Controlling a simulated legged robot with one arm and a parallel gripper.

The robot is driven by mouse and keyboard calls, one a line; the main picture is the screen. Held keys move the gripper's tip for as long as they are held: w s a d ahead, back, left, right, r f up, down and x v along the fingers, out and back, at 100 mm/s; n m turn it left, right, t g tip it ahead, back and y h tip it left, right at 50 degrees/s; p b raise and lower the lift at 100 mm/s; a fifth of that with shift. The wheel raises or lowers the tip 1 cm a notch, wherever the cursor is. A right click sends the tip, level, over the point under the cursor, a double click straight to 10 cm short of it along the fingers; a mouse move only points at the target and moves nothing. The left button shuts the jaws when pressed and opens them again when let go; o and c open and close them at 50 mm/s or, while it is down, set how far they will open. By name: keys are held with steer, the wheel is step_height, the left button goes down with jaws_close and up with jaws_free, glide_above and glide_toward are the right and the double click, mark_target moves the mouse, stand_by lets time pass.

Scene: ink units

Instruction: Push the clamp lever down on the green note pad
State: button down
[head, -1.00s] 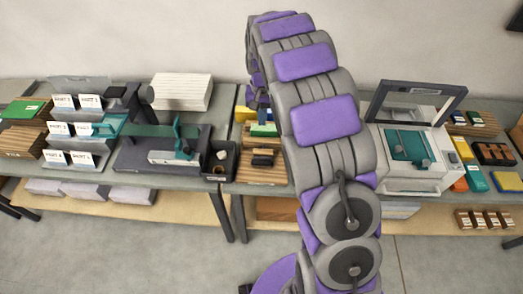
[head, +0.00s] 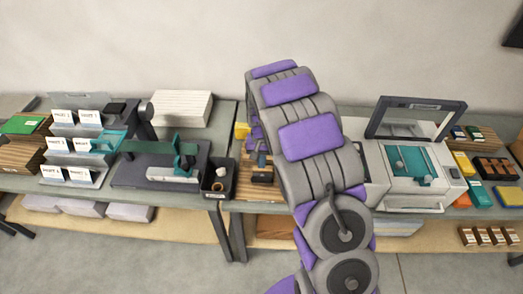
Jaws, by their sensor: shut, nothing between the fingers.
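My gripper (head: 257,148) shows only in part at the left edge of my grey and purple arm. It is shut and empty, above or beside a striped wooden board on the middle of the bench. Small dark blocks (head: 262,174) sit on that board. A yellow item (head: 242,130) stands behind it, and my arm hides what lies to its right. A flat green pad (head: 22,124) lies on a wooden stack at the far left, well away from my gripper. I cannot make out a clamp lever on any green pad.
A dark press with a teal arm (head: 187,153) and a black cup holder (head: 217,181) stand left of my gripper. A white machine with a raised lid (head: 415,120) stands to the right.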

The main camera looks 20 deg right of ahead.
mark_target(262, 178)
steer(key=shift+s+a+f, duration=0.3)
steer(key=shift+s+f, duration=0.35)
steer(key=shift+s, duration=0.2)
